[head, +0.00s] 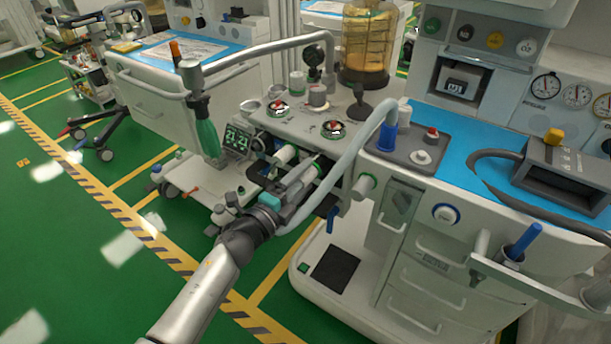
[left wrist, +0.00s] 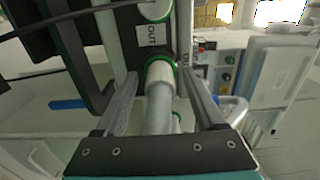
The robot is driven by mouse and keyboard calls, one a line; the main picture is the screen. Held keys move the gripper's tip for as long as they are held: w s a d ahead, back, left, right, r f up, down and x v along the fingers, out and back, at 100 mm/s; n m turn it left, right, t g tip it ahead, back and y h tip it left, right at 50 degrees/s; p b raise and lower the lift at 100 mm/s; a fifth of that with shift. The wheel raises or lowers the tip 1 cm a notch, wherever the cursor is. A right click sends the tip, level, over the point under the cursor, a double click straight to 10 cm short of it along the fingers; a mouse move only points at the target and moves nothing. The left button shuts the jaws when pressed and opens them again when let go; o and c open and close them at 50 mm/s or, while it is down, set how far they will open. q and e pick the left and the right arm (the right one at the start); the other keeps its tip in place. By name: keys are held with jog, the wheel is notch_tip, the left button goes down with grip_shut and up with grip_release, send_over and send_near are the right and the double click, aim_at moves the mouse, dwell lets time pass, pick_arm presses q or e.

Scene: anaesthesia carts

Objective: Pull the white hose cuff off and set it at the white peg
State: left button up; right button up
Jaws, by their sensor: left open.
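In the left wrist view a white hose cuff (left wrist: 160,72) sits on a green-ringed port beside an "OUT" label, with the pale hose (left wrist: 158,112) running back from it. My left gripper (left wrist: 165,92) is open, one finger on each side of the cuff and hose, with gaps showing. In the head view my left gripper (head: 312,174) reaches the front of the middle cart, and the cuff there is mostly hidden by it. A short white peg (head: 421,157) stands on the grey tray (head: 401,155) on the right cart. My right gripper is not in view.
The pale hose (head: 345,160) arches from a blue cuff (head: 388,136) on the tray down past my left gripper. A red-topped peg (head: 431,135) stands near the white one. A grey box (head: 563,172) and dark cable lie further right on the blue top.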

aim_at(299, 183)
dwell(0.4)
pick_arm(q)
grip_shut()
dwell(0.4)
jog(key=shift+p+v, duration=0.95)
jog(key=shift+v, duration=2.1)
